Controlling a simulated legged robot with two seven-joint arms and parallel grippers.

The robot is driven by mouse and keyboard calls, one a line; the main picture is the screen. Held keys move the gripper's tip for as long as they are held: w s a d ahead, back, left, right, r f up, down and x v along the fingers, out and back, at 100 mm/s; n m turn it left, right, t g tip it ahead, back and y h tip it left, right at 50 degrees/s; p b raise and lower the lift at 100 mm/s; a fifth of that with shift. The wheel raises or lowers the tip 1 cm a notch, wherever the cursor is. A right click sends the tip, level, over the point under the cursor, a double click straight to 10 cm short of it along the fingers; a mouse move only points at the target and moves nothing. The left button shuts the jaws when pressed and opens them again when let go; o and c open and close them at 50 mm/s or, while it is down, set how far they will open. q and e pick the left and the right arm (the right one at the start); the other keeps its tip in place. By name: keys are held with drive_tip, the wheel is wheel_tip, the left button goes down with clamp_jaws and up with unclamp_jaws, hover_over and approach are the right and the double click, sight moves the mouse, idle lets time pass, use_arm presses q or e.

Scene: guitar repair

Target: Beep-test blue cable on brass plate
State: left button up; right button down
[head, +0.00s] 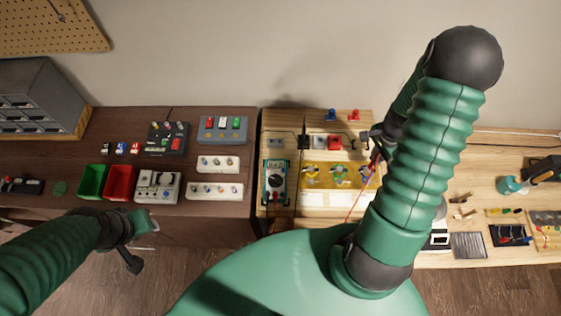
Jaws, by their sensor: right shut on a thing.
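The multimeter (275,183) with a dark dial lies on the light wood bench, left of the yellow brass-coloured plate (318,180), which carries several small coloured parts. A thin red lead (357,200) runs up to my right gripper (372,146), at the plate's upper right edge. My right gripper is shut on what looks like the red probe, mostly hidden by my arm. Whether its tip touches anything is too small to tell. I cannot make out the blue cable for certain. My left gripper (146,240) is open and empty, in front of the dark bench.
A green bin (91,181) and a red bin (120,183) stand on the dark bench with several switch boxes and white strips. A grey drawer cabinet (38,97) is at the back left. Small tools and parts lie right of my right arm.

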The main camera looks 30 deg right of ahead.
drive_tip(key=shift+r, duration=0.1)
idle(0.6)
wheel_tip(320, 180, up, 6)
drive_tip(key=p, duration=0.5)
